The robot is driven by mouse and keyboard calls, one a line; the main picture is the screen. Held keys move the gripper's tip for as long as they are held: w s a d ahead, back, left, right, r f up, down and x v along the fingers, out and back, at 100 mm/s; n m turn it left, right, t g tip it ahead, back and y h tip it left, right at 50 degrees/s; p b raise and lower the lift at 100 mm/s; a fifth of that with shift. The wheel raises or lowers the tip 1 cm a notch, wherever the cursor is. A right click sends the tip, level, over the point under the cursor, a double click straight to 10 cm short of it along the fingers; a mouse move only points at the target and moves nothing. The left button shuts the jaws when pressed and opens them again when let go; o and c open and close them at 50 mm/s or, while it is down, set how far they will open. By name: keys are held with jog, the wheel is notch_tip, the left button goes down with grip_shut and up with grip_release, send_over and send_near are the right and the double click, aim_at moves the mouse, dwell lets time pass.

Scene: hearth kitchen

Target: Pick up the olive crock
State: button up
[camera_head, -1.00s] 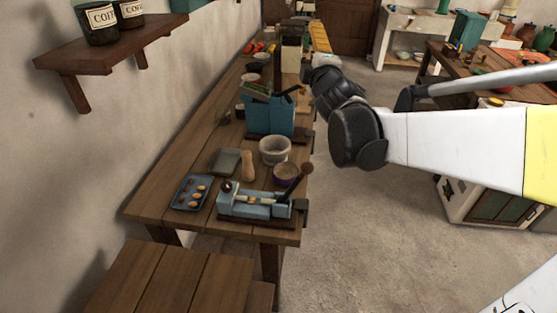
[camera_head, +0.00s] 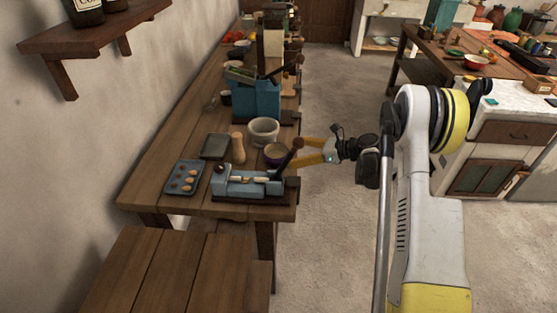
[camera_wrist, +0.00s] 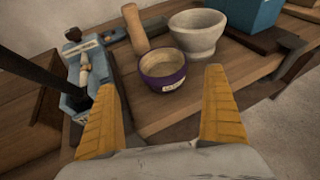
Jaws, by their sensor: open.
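A small round purple crock (camera_wrist: 162,77) with a pale label and brownish contents stands upright on the wooden bench. I take it for the olive crock, but the label is too small to read. In the head view the crock (camera_head: 276,154) is partly hidden by a dark lever. My gripper (camera_head: 299,153) has yellow fingers and reaches in from the right, close to the crock. In the wrist view my gripper (camera_wrist: 160,84) is open and empty, with the crock ahead between the fingertips and no visible contact.
A grey-white mortar (camera_head: 264,131) and a wooden pestle-like piece (camera_head: 238,148) stand close behind and left of the crock. A blue lever device (camera_head: 245,183) is in front. A larger blue device (camera_head: 256,102) stands farther back. The floor (camera_head: 330,240) on the right is clear.

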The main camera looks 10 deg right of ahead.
aim_at(266, 154)
jog(key=b+x, duration=0.1)
jog(key=x, duration=0.3)
jog(key=shift+w+f, duration=0.15)
jog(key=b+x, duration=0.2)
jog(key=x, duration=0.3)
jog(key=shift+w+f, duration=0.15)
jog(key=shift+w, duration=0.1)
jog(key=shift+d, duration=0.1)
jog(key=shift+c, duration=0.3)
jog(key=c, duration=1.2)
